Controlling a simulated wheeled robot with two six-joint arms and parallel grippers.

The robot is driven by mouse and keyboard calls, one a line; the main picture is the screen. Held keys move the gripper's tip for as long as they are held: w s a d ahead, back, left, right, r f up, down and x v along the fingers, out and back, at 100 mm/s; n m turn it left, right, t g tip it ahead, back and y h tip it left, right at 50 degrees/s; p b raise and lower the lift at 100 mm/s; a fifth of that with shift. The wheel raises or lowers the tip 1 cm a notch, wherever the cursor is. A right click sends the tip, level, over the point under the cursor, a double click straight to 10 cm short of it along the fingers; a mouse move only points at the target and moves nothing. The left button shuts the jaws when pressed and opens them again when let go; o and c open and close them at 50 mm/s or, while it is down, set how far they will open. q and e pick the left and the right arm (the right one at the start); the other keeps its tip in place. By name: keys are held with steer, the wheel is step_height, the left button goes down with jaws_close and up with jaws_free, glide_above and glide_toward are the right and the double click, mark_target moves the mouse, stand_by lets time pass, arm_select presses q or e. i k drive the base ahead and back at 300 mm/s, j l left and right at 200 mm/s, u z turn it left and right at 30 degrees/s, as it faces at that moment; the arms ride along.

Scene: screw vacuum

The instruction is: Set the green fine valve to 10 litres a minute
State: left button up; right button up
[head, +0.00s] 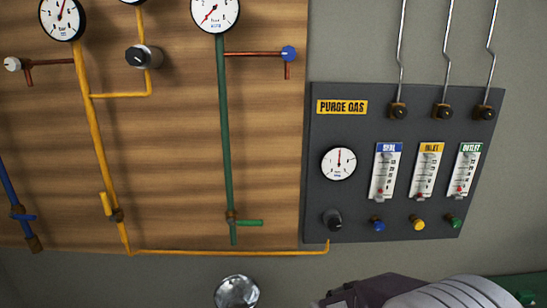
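The green fine valve (454,221) is a small round green knob at the lower right of the dark purge gas panel (360,215). It sits below the flowmeter with the green OUTLET label (467,172). A red float mark shows low in that flowmeter's tube. Its scale numbers are too small to read surely. Neither of my grippers is in the head view.
A blue knob (377,224) and yellow knob (418,222) sit left of the green one. A black knob (333,220) and gauge (339,163) are farther left. A grey ribbed machine (460,294) stands below the panel. A green lever (250,223) is on the wooden board.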

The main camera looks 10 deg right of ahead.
mark_target(456, 222)
steer(key=k+j+z, duration=0.1)
steer(key=z, duration=1.35)
